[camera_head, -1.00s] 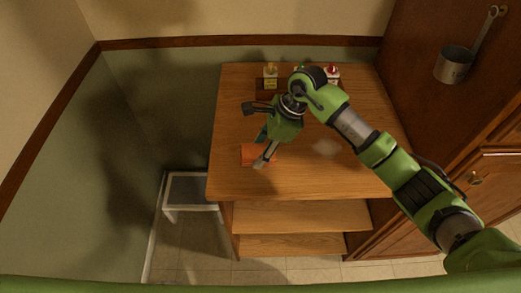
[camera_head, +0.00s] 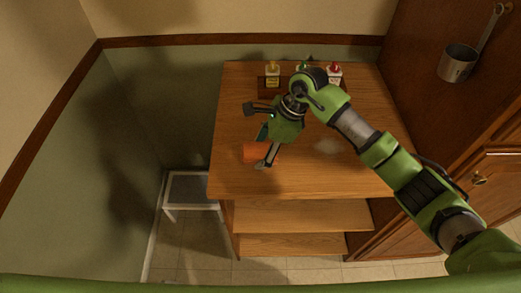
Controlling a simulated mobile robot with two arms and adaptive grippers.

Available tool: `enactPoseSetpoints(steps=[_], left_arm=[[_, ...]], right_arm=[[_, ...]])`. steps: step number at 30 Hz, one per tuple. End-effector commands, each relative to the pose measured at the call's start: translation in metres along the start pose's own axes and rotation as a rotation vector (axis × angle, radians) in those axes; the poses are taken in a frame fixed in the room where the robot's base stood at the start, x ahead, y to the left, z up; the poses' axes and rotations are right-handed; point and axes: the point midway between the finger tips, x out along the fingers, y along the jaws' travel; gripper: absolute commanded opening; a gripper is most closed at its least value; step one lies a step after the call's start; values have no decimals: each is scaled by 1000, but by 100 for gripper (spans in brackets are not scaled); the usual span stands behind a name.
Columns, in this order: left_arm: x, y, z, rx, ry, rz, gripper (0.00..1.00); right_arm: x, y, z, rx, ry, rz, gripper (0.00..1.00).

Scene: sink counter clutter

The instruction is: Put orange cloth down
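The orange cloth (camera_head: 255,151) is a small, flat-looking patch over the left front part of the wooden table top (camera_head: 310,178). My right gripper (camera_head: 266,158) reaches down at the cloth's right side, with a finger in front of it. The hand and finger hide part of the cloth. I cannot tell whether the fingers are closed on the cloth or apart, nor whether the cloth fully rests on the wood. My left gripper is not in view.
Several small bottles, including a yellow one (camera_head: 272,77) and a red-topped one (camera_head: 334,75), stand at the table's back. A low white-framed stand (camera_head: 190,188) is at left; a metal pot (camera_head: 457,64) hangs at right.

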Motion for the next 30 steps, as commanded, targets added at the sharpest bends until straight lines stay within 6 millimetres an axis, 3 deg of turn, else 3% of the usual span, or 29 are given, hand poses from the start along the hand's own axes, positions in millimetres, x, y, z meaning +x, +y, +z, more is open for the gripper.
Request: enactPoseSetpoints(steps=[6,9,15,21,30], left_arm=[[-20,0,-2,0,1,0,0],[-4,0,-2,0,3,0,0],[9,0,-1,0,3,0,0],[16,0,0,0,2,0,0],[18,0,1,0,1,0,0]], right_arm=[[-13,1,1,7,11,6,61],[-32,-2,-2,3,10,-5,61],[-80,-2,1,1,5,-5,61],[-116,-2,2,1,4,-4,61],[-131,0,3,2,3,0,61]])
